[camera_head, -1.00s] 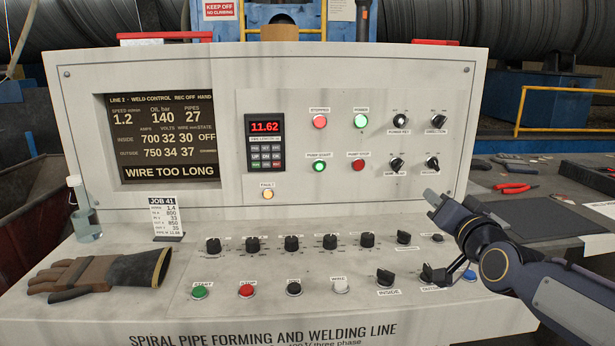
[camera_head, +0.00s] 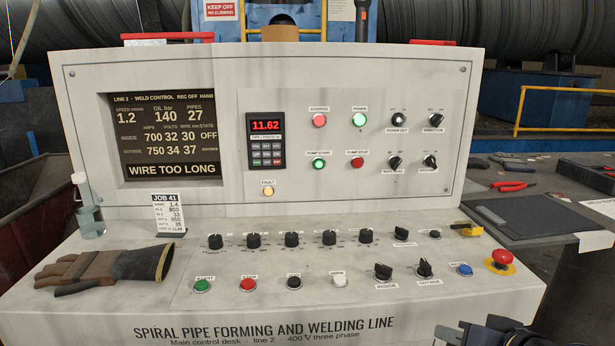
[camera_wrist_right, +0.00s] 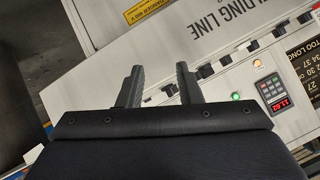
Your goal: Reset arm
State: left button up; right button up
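My right gripper (camera_head: 485,335) shows only in part at the bottom right edge of the head view, low in front of the control desk (camera_head: 255,310). In the right wrist view its two dark fingers (camera_wrist_right: 158,85) stand apart with nothing held between them. The desk front and its panel lie beyond the fingers there, tilted in the picture. My left gripper is in neither view.
The desk bears a row of black knobs (camera_head: 292,240), coloured buttons, a red emergency stop (camera_head: 502,257), a glove (camera_head: 105,267), a job card (camera_head: 168,214) and a bottle (camera_head: 88,210). Red-handled pliers (camera_head: 510,185) lie on the bench to the right.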

jog(key=s+a+f+n+g+y, duration=0.1)
jog(key=s+f+g, duration=0.1)
jog(key=s+f, duration=0.4)
jog(key=s+a+f+g, duration=0.2)
jog(key=s+f+g, duration=0.15)
jog(key=s, duration=0.55)
notch_tip(320, 180, up, 21)
jog(key=p, duration=2.1)
jog(key=shift+f, duration=0.2)
jog(key=shift+s+t, duration=0.1)
jog(key=shift+t, duration=0.15)
jog(key=shift+p, duration=0.3)
